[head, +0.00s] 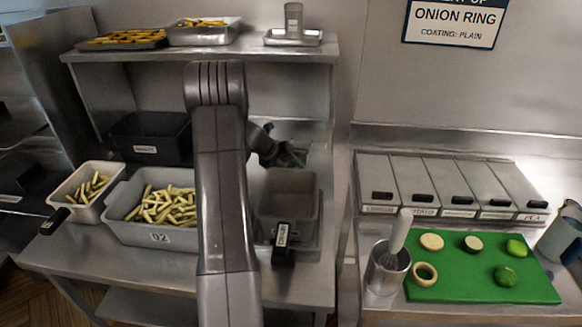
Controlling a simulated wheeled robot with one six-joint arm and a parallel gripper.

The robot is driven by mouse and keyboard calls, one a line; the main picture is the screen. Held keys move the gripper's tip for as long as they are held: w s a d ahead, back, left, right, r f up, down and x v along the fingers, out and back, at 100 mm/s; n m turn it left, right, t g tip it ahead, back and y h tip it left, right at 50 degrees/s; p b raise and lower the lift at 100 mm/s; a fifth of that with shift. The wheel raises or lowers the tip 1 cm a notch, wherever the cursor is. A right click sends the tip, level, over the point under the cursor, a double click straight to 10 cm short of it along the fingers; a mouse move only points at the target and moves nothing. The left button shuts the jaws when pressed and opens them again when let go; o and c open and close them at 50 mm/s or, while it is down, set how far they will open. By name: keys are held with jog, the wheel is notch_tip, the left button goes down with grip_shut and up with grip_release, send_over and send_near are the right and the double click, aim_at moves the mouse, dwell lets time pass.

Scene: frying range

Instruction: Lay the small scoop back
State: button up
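My gripper (288,156) is to the right of my arm's large link, above the back of a grey container. Its fingers are small and dark here, and I cannot tell whether they are open or hold anything. The grey container (290,188) has a black, labelled handle (283,236) at its front. A pale scoop-like pan (97,207) with a black handle holds some fries at the far left. I cannot tell which of these, if either, is the small scoop. My arm hides part of the counter.
At right are lidded bins (430,170), a green board (460,285) with vegetables, and a metal cup (385,272).

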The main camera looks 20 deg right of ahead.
jog(key=shift+w+a+r, duration=0.15)
jog(key=shift+a+r, duration=0.15)
jog(key=shift+a, duration=0.1)
jog(key=b+v, duration=0.1)
jog(key=v, duration=1.1)
jog(key=shift+s+r, duration=0.2)
jog(key=shift+r, duration=0.25)
jog(key=shift+f, duration=0.1)
jog(key=p+x, duration=0.1)
jog(key=x, duration=1.2)
jog(key=shift+w+f, duration=0.1)
jog(key=shift+f, duration=0.2)
jog(key=shift+r, duration=0.3)
jog(key=shift+r, duration=0.1)
